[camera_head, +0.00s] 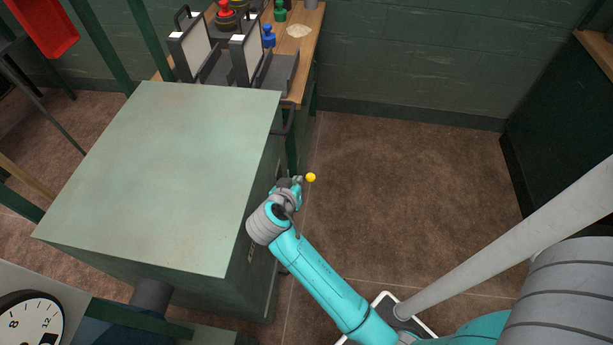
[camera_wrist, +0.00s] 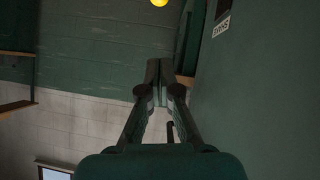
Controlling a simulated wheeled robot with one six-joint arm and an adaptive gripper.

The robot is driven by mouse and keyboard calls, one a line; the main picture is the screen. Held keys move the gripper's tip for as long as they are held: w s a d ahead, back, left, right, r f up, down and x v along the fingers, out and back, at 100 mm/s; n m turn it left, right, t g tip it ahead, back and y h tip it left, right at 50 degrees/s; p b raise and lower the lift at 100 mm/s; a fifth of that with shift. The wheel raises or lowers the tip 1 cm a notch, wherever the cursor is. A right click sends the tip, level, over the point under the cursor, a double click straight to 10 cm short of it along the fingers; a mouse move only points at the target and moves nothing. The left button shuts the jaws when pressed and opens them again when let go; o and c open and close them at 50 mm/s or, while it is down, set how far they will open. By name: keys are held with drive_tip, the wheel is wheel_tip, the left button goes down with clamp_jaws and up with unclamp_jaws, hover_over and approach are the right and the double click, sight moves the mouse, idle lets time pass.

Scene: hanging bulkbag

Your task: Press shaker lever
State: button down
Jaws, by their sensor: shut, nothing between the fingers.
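My gripper (camera_head: 297,180) is just left of the knob in the head view, close to the cabinet's side. I cannot tell whether it touches the lever. In the wrist view the yellow knob (camera_wrist: 159,2) is cut off at the top edge, beyond the fingertips. My gripper (camera_wrist: 160,75) has its fingers together with nothing between them. The lever's shaft is not clearly visible.
A wooden bench (camera_head: 300,50) with framed panels and several coloured knobs stands behind the cabinet. A label (camera_wrist: 222,25) is on the dark green surface at right in the wrist view. The brown floor (camera_head: 400,180) right of the cabinet is clear. A round dial (camera_head: 30,325) is at lower left.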

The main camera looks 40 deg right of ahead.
hover_over(308, 176)
drive_tip(key=s+a, duration=0.1)
drive_tip(key=a, duration=0.1)
wheel_tip(308, 176, down, 6)
drive_tip(key=shift+s+d+f, duration=0.1)
drive_tip(key=shift+d+f, duration=0.1)
drive_tip(key=shift+f, duration=0.65)
drive_tip(key=shift+d+f, duration=0.15)
drive_tip(key=shift+f, duration=0.7)
drive_tip(key=shift+s+f, duration=0.1)
